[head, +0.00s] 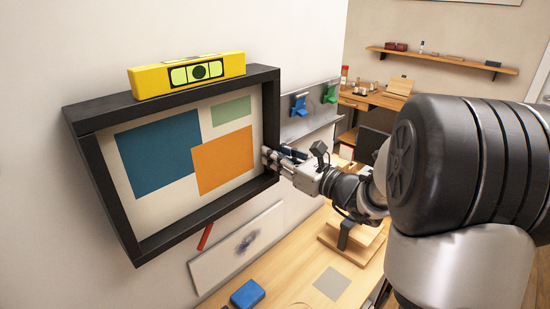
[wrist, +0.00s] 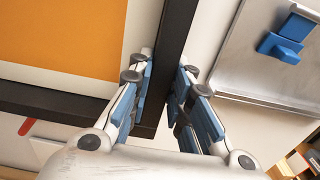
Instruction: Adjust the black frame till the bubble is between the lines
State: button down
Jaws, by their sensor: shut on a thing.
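The black frame (head: 107,190) hangs on the wall in the head view, around a picture with blue, orange and green blocks. A yellow spirit level (head: 150,82) rests on its top edge. The level's green vial shows a dark round bubble (head: 199,72), which appears to lie in the middle section between the dark lines; it is small here. My gripper (head: 270,158) is shut on the frame's right side near the lower corner. In the wrist view, its blue-padded fingers (wrist: 163,85) are on either side of the frame's black bar (wrist: 176,40).
A metal wall panel with a blue clip (wrist: 282,45) is right of the frame. Below are a white board (head: 225,255), a red object (head: 205,237) and a desk (head: 290,285) with a blue block (head: 247,294). A wall shelf (head: 450,60) is farther back.

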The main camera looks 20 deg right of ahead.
jog(key=c, duration=1.5)
grip_release()
jog(key=v, duration=1.2)
